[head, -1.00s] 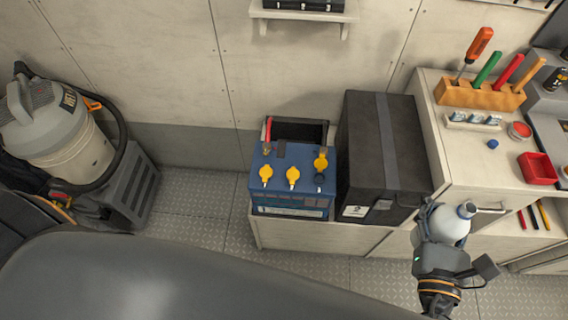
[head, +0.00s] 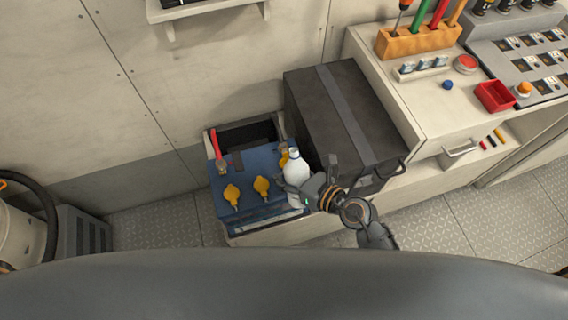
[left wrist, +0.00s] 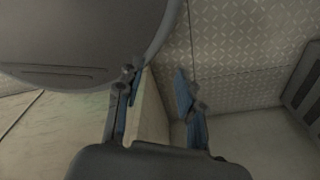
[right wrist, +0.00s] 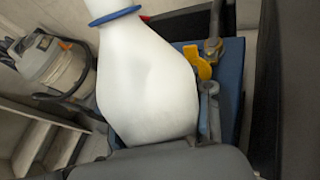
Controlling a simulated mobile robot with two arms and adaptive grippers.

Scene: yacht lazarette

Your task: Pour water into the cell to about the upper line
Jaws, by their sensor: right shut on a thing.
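The blue battery (head: 250,207) stands in a low open box beside the black case. Two yellow caps (head: 231,196) (head: 262,186) show on its top; a bit of yellow shows behind the bottle. My right gripper (head: 301,186) is shut on a white bottle (head: 296,166) with a blue collar, at the battery's right end. The bottle looks about upright and hides the right cell, so its opening and water level cannot be seen. In the right wrist view the bottle (right wrist: 150,85) covers much of the battery (right wrist: 232,80). My left gripper (left wrist: 154,82) is open and empty.
A black case (head: 335,115) stands close to the right of the battery. A bench (head: 420,100) with a tool rack (head: 420,40) and red tray (head: 495,97) lies further right. A vacuum (head: 25,230) is at far left. Clear floor (head: 155,225) lies left of the battery.

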